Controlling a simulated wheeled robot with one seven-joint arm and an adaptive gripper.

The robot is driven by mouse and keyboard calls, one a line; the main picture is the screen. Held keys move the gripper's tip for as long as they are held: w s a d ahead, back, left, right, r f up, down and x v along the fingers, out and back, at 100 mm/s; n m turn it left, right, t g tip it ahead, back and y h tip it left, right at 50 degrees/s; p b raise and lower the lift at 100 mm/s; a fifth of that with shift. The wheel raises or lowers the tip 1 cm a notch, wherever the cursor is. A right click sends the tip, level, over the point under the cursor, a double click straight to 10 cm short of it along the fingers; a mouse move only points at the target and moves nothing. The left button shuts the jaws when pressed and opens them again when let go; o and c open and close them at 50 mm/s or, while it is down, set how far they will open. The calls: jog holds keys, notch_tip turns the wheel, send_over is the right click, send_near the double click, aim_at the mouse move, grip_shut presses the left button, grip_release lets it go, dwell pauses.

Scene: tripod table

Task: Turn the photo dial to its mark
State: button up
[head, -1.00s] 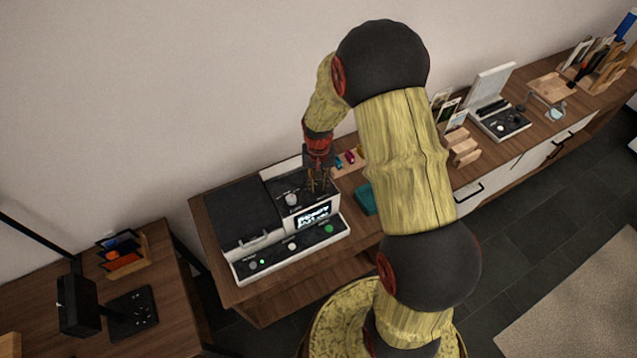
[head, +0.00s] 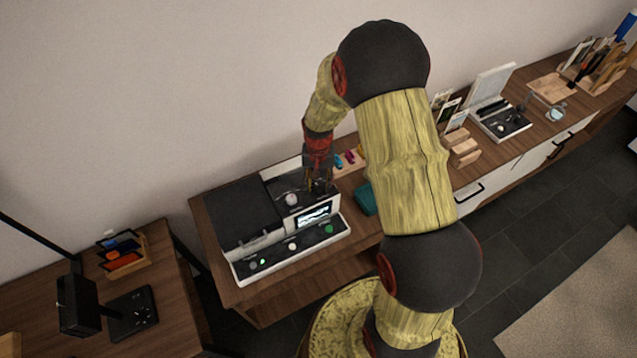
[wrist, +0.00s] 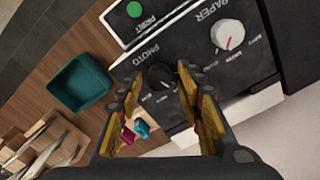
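The photo dial (wrist: 161,76) is a small black knob with a light pointer line, beside the word PHOTO on the printer's dark panel. In the wrist view it lies between the fingertips of my gripper (wrist: 158,80), which is open with a visible gap around the knob. I cannot tell how far the tips are above the panel. In the head view my gripper (head: 319,184) points down over the right part of the printer (head: 240,246) and hides the photo dial. The scale around the dial is too small to read, so its mark is unclear.
A white paper dial (wrist: 230,35) with a red pointer sits beside the photo dial. The green print button (wrist: 134,9) is on the printer's front. A teal tray (wrist: 82,83) stands on the wooden cabinet beside the printer, near small pink and blue items (wrist: 142,128).

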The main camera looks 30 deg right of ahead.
aim_at(318, 186)
jog(key=shift+o, duration=0.4)
notch_tip(318, 186, up, 12)
dwell(0.4)
dwell(0.5)
jog(key=s+a+r+n+t+b, duration=0.2)
jog(key=s+a+r+b, duration=0.1)
jog(key=s, duration=0.4)
jog(key=s+a+r+n+t+b, duration=0.1)
jog(key=s+a+r+n+b, duration=0.1)
jog(key=s, duration=0.5)
jog(key=s+a+r+n+t+b, duration=0.2)
jog(key=s+a+r+b, duration=0.2)
jog(key=s, duration=0.4)
notch_tip(318, 186, up, 3)
jog(key=shift+a+f+n+t+b, duration=0.15)
jog(key=shift+a+n+t+b, duration=0.2)
jog(key=shift+b, duration=0.45)
